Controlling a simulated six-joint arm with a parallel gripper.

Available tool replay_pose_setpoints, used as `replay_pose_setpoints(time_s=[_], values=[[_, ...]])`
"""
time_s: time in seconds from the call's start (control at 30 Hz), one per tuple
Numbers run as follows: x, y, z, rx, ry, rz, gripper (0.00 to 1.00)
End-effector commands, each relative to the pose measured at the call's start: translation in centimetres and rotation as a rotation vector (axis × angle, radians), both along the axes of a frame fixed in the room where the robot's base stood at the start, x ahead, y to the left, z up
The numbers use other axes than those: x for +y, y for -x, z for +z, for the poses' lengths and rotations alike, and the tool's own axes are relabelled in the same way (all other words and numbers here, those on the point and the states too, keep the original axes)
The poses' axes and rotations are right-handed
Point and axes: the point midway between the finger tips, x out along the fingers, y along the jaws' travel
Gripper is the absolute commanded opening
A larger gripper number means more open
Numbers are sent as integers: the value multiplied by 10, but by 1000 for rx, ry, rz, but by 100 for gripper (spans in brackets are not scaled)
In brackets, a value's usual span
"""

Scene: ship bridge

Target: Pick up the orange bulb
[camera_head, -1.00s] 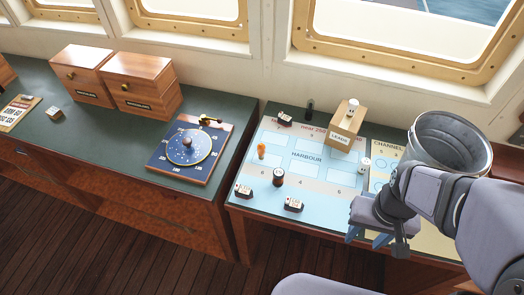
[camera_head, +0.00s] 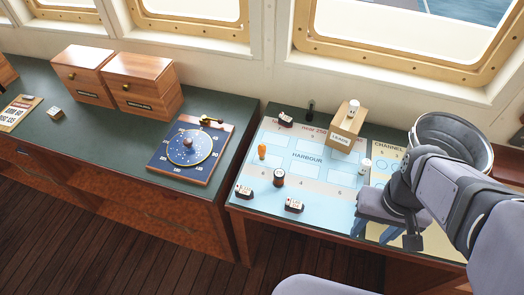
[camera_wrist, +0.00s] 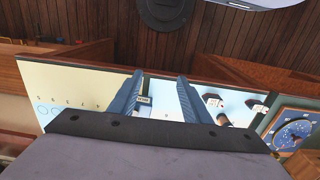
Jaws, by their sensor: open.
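The orange bulb (camera_head: 262,151) is small and stands on the left part of the light blue harbour chart (camera_head: 318,183) in the head view. I cannot make it out in the wrist view. My gripper (camera_head: 376,233) is open and empty, with its blue fingers over the right side of the chart, well to the right of the bulb.
A dark cylinder (camera_head: 278,177) and small ship blocks (camera_head: 294,204) stand near the bulb. A cardboard box (camera_head: 347,125) with a white piece on top is behind. A metal bucket (camera_head: 476,142) stands at right. A blue dial board (camera_head: 190,150) lies on the left desk.

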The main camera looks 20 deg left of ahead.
Motion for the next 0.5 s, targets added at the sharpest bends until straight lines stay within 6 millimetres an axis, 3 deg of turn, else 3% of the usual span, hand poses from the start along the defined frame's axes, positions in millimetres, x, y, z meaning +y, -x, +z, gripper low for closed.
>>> replay_pose_setpoints(time_s=[0.07, 0.27, 0.5], values=[[0, -2, 9, -3, 5, 15, 44], [0, -22, 2, 24, 100, 271, 44], [9, -66, -4, 57, 268, 690, 44]])
